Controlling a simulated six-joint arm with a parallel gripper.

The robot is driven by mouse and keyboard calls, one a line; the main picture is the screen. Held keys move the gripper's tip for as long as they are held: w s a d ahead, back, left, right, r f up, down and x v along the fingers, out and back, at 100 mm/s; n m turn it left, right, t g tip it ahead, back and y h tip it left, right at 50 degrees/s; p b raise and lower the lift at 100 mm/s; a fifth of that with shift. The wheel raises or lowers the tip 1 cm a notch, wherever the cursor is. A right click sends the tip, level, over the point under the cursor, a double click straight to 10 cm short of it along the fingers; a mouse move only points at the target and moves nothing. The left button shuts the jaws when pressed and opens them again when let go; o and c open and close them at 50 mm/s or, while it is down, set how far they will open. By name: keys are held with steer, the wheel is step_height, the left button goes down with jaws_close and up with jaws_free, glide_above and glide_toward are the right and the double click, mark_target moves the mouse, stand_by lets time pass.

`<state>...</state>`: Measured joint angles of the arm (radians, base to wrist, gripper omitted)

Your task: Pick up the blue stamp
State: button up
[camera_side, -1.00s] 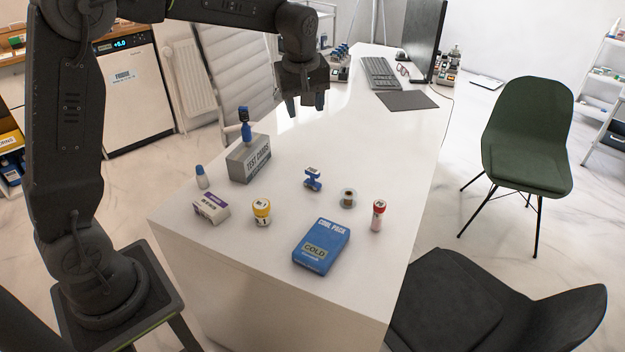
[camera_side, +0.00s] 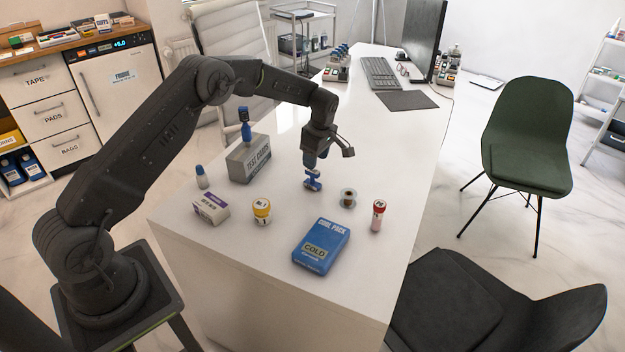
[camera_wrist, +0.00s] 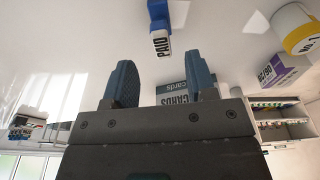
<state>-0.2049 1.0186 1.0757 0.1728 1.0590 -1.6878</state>
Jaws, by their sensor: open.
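The blue stamp (camera_side: 313,183) stands on the white desk, in the middle among several small items. In the wrist view the stamp (camera_wrist: 160,28) shows a white label reading PAID, beyond the fingertips and roughly in line with the gap between them. My gripper (camera_side: 315,160) is low over the desk, just above the stamp in the side view, and partly covers its top. In the wrist view my gripper (camera_wrist: 161,78) has its two fingers wide apart with nothing between them. I cannot tell how small the gap to the stamp's handle is.
The grey test cards box (camera_side: 249,162) has a blue-topped item (camera_side: 245,122) at its back.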

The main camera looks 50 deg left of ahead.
mark_target(312, 174)
steer(key=f, duration=0.4)
steer(key=a+f, duration=0.1)
steer(key=f, duration=0.2)
steer(key=shift+s+a, duration=0.1)
steer(key=shift+s, duration=0.15)
steer(key=c, duration=0.9)
jaws_close()
steer(key=shift+r, duration=0.1)
